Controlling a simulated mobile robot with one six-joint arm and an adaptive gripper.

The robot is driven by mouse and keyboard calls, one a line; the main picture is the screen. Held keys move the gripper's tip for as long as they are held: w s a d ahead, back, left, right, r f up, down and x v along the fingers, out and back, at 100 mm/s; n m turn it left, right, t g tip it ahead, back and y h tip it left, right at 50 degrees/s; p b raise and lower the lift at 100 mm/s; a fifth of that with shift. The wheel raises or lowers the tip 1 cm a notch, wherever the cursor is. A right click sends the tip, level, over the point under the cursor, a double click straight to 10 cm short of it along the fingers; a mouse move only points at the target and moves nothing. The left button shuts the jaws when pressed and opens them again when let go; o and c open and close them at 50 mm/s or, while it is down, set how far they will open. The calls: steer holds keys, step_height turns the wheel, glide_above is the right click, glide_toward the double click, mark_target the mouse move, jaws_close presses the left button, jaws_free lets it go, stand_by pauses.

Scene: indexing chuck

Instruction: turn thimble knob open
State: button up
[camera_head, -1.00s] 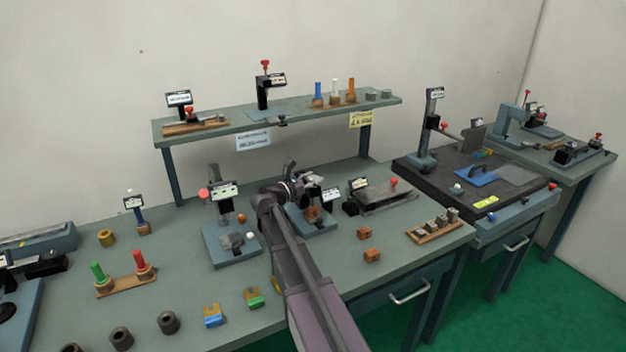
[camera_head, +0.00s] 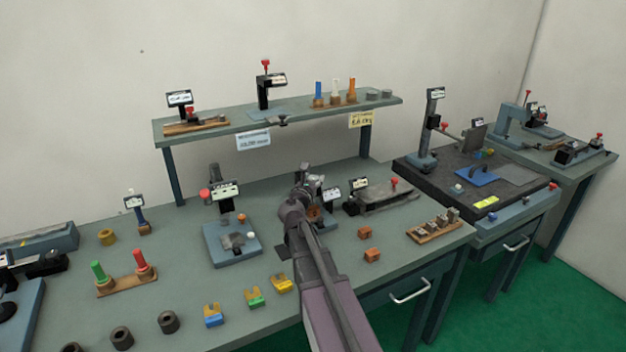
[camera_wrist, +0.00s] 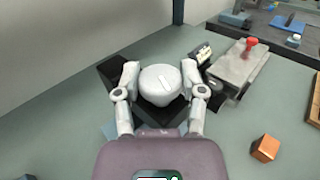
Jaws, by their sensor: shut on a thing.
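The thimble knob (camera_wrist: 161,84) is a round pale grey cap with a white index line, seen from above in the wrist view. My gripper (camera_wrist: 160,78) has one finger on each side of it and is shut on it. A dark block and base (camera_wrist: 118,76) show beneath and behind the knob. In the head view my gripper (camera_head: 308,184) is at the instrument in the middle of the bench; my arm hides most of that instrument, and the knob cannot be made out there.
A grey plate fixture with a red knob (camera_wrist: 250,44) stands to the right, close to my right finger. An orange block (camera_wrist: 265,148) lies at lower right. A dial stand on a blue base (camera_head: 233,243) stands left of my arm. A shelf (camera_head: 290,113) spans the back.

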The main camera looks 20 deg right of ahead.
steer(key=n+t+y, duration=0.2)
steer(key=n+y, duration=0.1)
steer(key=y, duration=0.1)
steer(key=n+t+y, duration=0.2)
steer(key=n+y, duration=0.1)
steer(key=y, duration=0.1)
steer(key=shift+w+d+t+y, duration=0.1)
steer(key=shift+d+t+y, duration=0.05)
steer(key=shift+t+y, duration=0.2)
steer(key=n+y, duration=0.3)
steer(key=y, duration=0.1)
steer(key=n+y, duration=0.3)
steer(key=y, duration=0.2)
steer(key=shift+w, duration=0.1)
steer(key=n+g+y, duration=0.3)
steer(key=y, duration=0.1)
steer(key=n+g+y, duration=0.3)
steer(key=y, duration=0.1)
steer(key=shift+w+n+y, duration=0.1)
steer(key=shift+n+y, duration=0.25)
steer(key=shift+n, duration=0.05)
steer(key=n+g+y, duration=0.2)
steer(key=g, duration=0.2)
steer(key=shift+n, duration=0.4)
steer(key=shift+n+g+y, duration=0.5)
steer(key=shift+g, duration=0.15)
steer(key=shift+s, duration=0.2)
steer(key=o, duration=1.2)
steer(key=shift+c, duration=0.2)
